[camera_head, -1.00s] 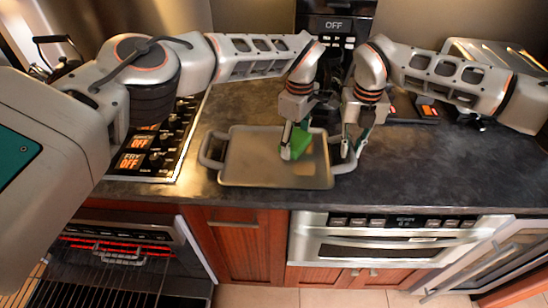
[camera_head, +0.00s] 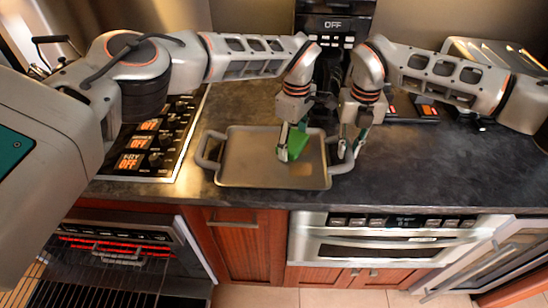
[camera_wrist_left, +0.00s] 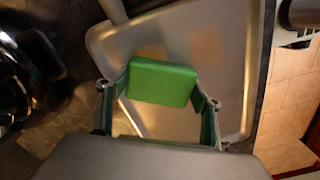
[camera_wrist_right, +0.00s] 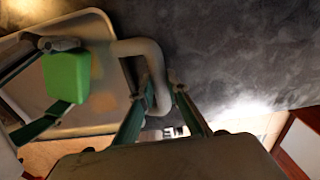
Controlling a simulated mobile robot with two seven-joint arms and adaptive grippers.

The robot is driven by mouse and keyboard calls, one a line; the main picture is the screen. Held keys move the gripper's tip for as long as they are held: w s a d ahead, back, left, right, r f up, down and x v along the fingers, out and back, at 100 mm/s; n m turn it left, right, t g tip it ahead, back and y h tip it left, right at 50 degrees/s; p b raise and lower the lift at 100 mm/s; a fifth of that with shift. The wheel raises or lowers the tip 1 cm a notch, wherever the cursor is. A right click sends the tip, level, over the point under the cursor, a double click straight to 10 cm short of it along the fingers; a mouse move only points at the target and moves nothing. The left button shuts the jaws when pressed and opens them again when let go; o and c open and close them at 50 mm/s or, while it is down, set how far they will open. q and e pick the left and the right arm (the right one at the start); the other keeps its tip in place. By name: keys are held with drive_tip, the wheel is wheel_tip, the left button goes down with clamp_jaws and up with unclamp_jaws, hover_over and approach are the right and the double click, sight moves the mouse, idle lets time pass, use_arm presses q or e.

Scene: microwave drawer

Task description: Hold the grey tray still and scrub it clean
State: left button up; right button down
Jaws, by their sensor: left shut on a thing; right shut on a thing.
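The grey tray (camera_head: 242,165) lies flat on the dark counter, with a looped handle at each short end. A faint brownish patch (camera_wrist_left: 155,47) shows on its surface in the left wrist view. My left gripper (camera_head: 288,152) is shut on a green sponge (camera_head: 298,143) over the right half of the tray. The sponge also shows in the left wrist view (camera_wrist_left: 162,82); its contact with the tray is hidden. My right gripper (camera_head: 350,150) is shut on the tray's right handle (camera_wrist_right: 150,70), which passes between its fingers in the right wrist view.
A control panel with knobs (camera_head: 155,150) lies left of the tray. A black appliance (camera_head: 335,25) stands behind. The counter's front edge runs close to the tray, above an oven (camera_head: 375,240). Bare counter (camera_head: 450,165) lies to the right.

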sight(253, 148)
use_arm(q)
drive_tip(key=shift+s+a+f, duration=0.1)
drive_tip(key=shift+a, duration=1.45)
drive_tip(key=shift+a+r, duration=0.2)
drive_tip(key=shift+a, duration=1)
drive_tip(key=shift+a+f, duration=0.1)
drive_tip(key=shift+a, duration=1.15)
drive_tip(key=shift+a, duration=0.1)
drive_tip(key=shift+a+f, duration=0.15)
drive_tip(key=shift+a, duration=0.55)
drive_tip(key=shift+a+f, duration=0.1)
drive_tip(key=shift+a, duration=0.6)
drive_tip(key=shift+s+a, duration=0.1)
drive_tip(key=shift+a, duration=1.1)
drive_tip(key=shift+d+r, duration=0.2)
drive_tip(key=shift+d, duration=2.2)
drive_tip(key=shift+a+f, duration=0.15)
drive_tip(key=shift+a, duration=1.2)
